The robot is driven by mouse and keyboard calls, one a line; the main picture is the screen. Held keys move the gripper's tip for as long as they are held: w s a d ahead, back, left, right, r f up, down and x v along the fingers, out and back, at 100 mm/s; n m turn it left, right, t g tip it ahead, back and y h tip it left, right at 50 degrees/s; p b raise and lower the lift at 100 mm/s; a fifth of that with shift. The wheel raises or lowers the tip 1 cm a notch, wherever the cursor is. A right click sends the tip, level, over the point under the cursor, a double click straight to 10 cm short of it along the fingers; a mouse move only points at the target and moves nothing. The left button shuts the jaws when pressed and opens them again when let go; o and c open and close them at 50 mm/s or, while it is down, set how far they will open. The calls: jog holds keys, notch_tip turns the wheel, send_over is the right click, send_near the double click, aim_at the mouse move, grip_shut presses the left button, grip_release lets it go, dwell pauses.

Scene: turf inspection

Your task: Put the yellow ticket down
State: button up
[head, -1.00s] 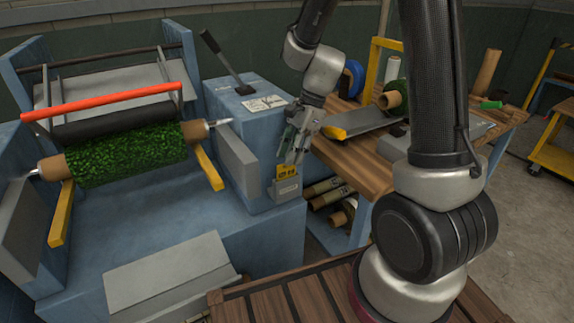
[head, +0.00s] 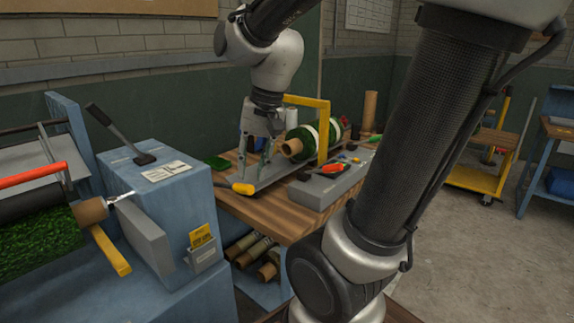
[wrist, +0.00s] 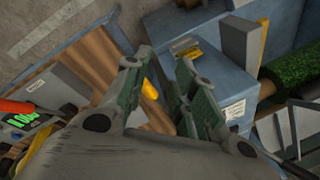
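The yellow ticket (head: 201,237) stands upright in a small grey holder (head: 205,260) on the side of the blue machine block. Its lower part is hidden in the holder. The ticket also shows in the wrist view (wrist: 193,54), near the top. My gripper (head: 253,168) is over the wooden bench, to the right of the ticket and apart from it. Its two fingers are spread with nothing between them, as the wrist view also shows.
A black lever (head: 119,133) rises from the blue block (head: 150,196).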

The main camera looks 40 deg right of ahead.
jog(key=s+d+r+n+t+h, duration=0.1)
jog(key=s+d+n+t, duration=0.1)
jog(key=s+d+n, duration=0.2)
jog(key=s+n, duration=0.2)
jog(key=s, duration=0.2)
jog(key=shift+r+h, duration=0.35)
jog(key=shift+h, duration=0.05)
dwell(0.6)
